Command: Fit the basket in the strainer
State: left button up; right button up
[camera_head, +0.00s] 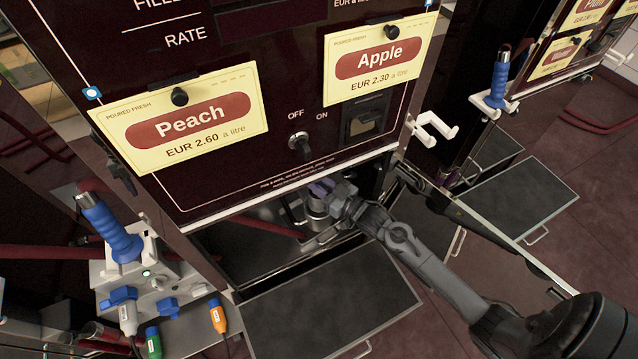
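My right gripper (333,197) reaches in from the lower right, into the open compartment under the pump's front panel. Its fingers are at a small metal cylindrical housing (317,212), which looks like the strainer. A small purplish-grey part (320,187) shows at the fingertips; I cannot tell whether it is the basket or part of the gripper. The fingers are too small and overlapped to show whether they are open or shut. I cannot make out the basket clearly. My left gripper is not in view.
The panel's lower edge (290,187) hangs just above the compartment. A dark flap (335,305) lies open in front of it. A blue nozzle (112,232) and a valve block (155,290) stand at left. A second pump with a blue nozzle (499,80) is at right.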

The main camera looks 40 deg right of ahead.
jog(key=shift+f, duration=0.1)
jog(key=shift+f+b, duration=0.7)
jog(key=shift+f, duration=0.4)
jog(key=shift+f+b, duration=0.8)
jog(key=shift+f, duration=0.7)
jog(key=o, duration=0.9)
